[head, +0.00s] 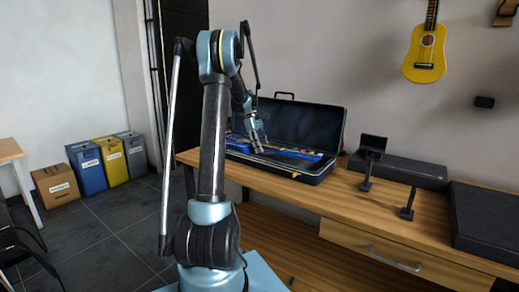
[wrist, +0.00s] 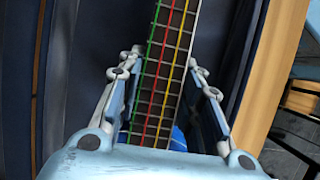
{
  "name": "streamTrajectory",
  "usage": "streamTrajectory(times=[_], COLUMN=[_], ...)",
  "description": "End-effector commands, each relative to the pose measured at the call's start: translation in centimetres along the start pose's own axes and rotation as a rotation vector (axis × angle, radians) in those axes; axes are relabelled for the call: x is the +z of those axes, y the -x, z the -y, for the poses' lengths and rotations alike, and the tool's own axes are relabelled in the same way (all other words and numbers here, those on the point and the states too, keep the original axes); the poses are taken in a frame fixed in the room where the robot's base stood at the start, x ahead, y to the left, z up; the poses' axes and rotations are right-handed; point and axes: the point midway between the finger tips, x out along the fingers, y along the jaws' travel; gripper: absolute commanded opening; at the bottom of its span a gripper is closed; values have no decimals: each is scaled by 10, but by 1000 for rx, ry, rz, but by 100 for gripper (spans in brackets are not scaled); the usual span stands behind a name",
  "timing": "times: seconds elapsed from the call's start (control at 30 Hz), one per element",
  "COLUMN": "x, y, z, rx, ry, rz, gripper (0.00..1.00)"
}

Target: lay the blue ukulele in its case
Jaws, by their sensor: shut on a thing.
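The dark case (head: 318,174) lies open on the wooden bench, its lid raised at the back. The blue ukulele (head: 305,154) lies lengthwise in or just over the case's lower half; I cannot tell whether it rests on the bottom. My gripper (head: 258,146) is at the case, shut on the ukulele's neck. In the wrist view the dark fretboard with coloured strings (wrist: 163,75) runs between the fingers of my gripper (wrist: 160,92), with a bit of blue below. The dark blue case interior (wrist: 85,60) shows beside it. Most of the ukulele's body is hidden there.
The wooden bench (head: 345,203) also holds a flat black case (head: 412,170), a small black stand (head: 408,204) and a taller one (head: 372,150). Another dark case (head: 487,222) is at the right. A yellow ukulele (head: 426,55) hangs on the wall. Bins (head: 88,168) stand far left.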

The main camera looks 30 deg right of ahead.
Motion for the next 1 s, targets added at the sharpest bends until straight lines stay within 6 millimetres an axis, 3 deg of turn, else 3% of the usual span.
streamTrajectory(times=[0.83,0.87,0.93,1.0], x=[-2,-2,-2,-2], y=[-5,-5,-5,-5], z=[0,0,0,0], rx=[0,0,0,0], ry=[0,0,0,0], rz=[0,0,0,0], gripper=[8,38,53,57])
